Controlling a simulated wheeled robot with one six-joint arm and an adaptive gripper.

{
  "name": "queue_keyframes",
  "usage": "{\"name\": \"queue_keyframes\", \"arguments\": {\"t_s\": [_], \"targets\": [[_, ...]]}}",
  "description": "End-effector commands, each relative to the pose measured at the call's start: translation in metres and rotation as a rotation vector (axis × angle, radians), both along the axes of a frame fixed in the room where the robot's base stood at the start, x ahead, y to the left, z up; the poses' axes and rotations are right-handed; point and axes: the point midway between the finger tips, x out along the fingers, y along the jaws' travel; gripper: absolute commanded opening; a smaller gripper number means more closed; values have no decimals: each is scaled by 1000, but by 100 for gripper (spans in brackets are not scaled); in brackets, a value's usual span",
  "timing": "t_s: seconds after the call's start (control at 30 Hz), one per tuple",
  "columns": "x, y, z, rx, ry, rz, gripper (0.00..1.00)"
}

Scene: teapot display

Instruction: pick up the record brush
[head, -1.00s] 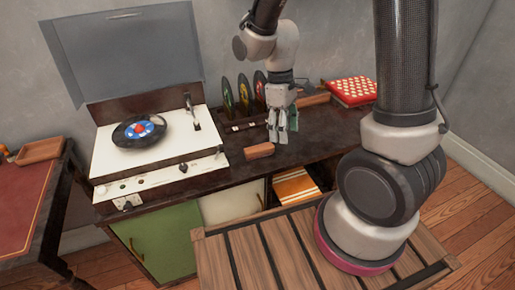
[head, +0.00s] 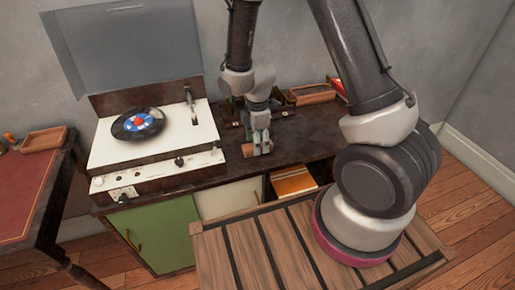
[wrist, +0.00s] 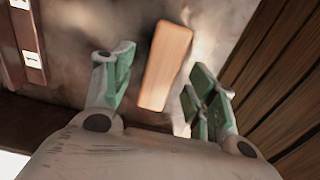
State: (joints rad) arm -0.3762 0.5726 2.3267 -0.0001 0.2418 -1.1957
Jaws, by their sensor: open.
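The record brush, a small reddish-brown wooden block (wrist: 165,66), lies on the dark cabinet top. In the wrist view it shows whole between the two green-padded fingers, slightly tilted and closer to the right finger, with no clear contact. In the head view only parts of the brush (head: 247,151) show behind and beside the fingers. My gripper (head: 258,147) is open and points down just over the brush. How much height is left between the fingertips and the cabinet top is hard to tell.
A white record player (head: 155,145) with a disc on it stands to the left. A record rack (head: 232,108), partly hidden by my gripper, is behind. A wooden tray (head: 312,94) stands to the right. The cabinet's front edge is close to the brush.

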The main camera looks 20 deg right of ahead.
Motion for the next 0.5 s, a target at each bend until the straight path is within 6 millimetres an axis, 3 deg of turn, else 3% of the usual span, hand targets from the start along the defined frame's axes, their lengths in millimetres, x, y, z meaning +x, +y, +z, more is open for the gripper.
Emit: {"name": "queue_keyframes", "arguments": {"t_s": [0.13, 0.4, 0.5], "targets": [[0, 0, -18, -1, 2, -1, 57], [0, 0, -21, 0, 0, -1, 57], [0, 0, -21, 0, 0, -1, 39]]}}
